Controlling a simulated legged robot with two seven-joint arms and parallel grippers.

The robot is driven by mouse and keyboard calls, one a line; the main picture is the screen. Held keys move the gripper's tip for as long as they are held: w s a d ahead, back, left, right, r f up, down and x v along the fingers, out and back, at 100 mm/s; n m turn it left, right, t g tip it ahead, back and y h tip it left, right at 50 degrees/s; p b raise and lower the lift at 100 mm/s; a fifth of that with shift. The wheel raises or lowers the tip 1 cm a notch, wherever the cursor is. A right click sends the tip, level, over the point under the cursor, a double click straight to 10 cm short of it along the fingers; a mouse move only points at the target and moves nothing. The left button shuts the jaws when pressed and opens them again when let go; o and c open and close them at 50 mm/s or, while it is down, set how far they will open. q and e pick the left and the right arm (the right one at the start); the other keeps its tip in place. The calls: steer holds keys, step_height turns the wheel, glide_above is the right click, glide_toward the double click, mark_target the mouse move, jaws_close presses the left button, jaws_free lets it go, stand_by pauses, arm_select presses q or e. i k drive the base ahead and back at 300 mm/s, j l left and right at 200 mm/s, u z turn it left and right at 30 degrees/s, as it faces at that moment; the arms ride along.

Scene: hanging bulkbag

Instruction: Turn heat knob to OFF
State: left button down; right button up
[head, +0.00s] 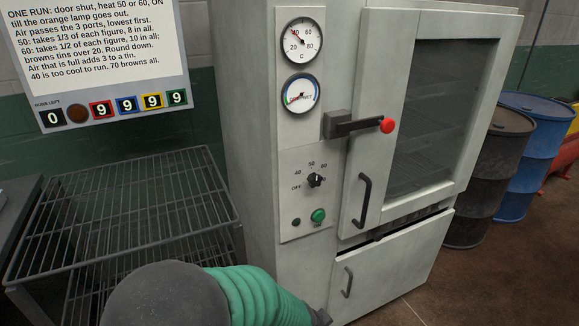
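The heat knob (316,180) is a small black dial on the pale grey panel of the oven cabinet (262,150). Marks OFF, 40, 50 and 60 run around it, with OFF at its left. Its pointer is too small to read for certain. One of my arms, grey and green, crosses the bottom of the head view, coming from the left side. A dark tip of it, likely the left gripper (321,317), shows at the bottom edge, below the knob and apart from it. Its fingers cannot be made out. My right gripper is not in view.
A green button (318,215) and dark lamp (297,222) sit below the knob. Two gauges (301,41) are above. A red-tipped latch (387,125) and door handle (362,200) project at right. A wire rack (130,200) stands left; the sign (95,50) shows 0 runs left.

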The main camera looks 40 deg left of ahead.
mark_target(314, 180)
steer(key=u, duration=1.1)
